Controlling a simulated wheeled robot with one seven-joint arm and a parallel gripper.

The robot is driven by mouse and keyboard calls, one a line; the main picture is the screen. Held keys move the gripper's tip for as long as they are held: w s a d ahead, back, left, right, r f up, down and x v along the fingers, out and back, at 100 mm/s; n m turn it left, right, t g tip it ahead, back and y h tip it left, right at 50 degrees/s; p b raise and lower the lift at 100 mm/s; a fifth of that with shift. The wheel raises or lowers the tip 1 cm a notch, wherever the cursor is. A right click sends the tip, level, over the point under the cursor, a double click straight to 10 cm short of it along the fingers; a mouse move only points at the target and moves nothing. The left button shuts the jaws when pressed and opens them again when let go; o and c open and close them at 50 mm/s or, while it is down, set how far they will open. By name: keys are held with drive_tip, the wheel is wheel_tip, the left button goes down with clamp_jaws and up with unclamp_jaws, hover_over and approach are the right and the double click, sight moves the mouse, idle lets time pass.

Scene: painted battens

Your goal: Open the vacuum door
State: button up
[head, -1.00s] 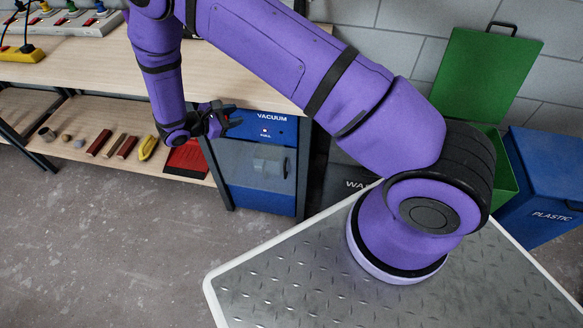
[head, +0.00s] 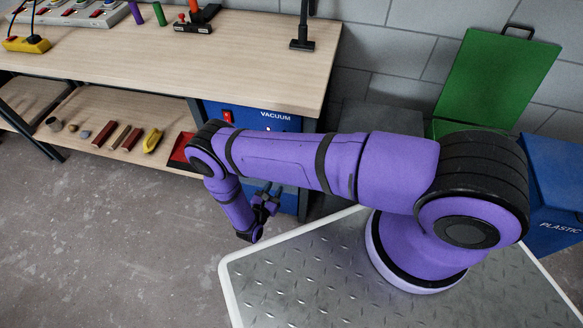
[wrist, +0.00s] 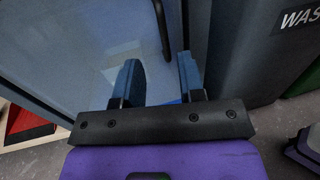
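The blue vacuum cabinet (head: 250,117) stands under the workbench's right end. Its labelled top panel shows in the head view, but my arm hides most of the door. In the wrist view the grey-blue vacuum door (wrist: 75,45) fills the upper left, with a dark bar-shaped handle (wrist: 162,30) near its right side. My gripper (head: 270,192) is low in front of the cabinet. In the wrist view its two fingers (wrist: 162,78) are apart with nothing held between them. The handle lies beyond the fingertips, in line with the gap; I see no contact.
A dark waste bin (wrist: 245,55) stands right of the cabinet, near the fingers. A red bin (head: 180,150) is on the lower shelf (head: 100,112) to the left. Green (head: 490,80) and blue plastic (head: 555,180) bins are at right. The floor in front is clear.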

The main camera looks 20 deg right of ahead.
drive_tip(key=x, duration=1)
drive_tip(key=shift+w+d+f, duration=0.2)
drive_tip(key=shift+d, duration=0.2)
clamp_jaws()
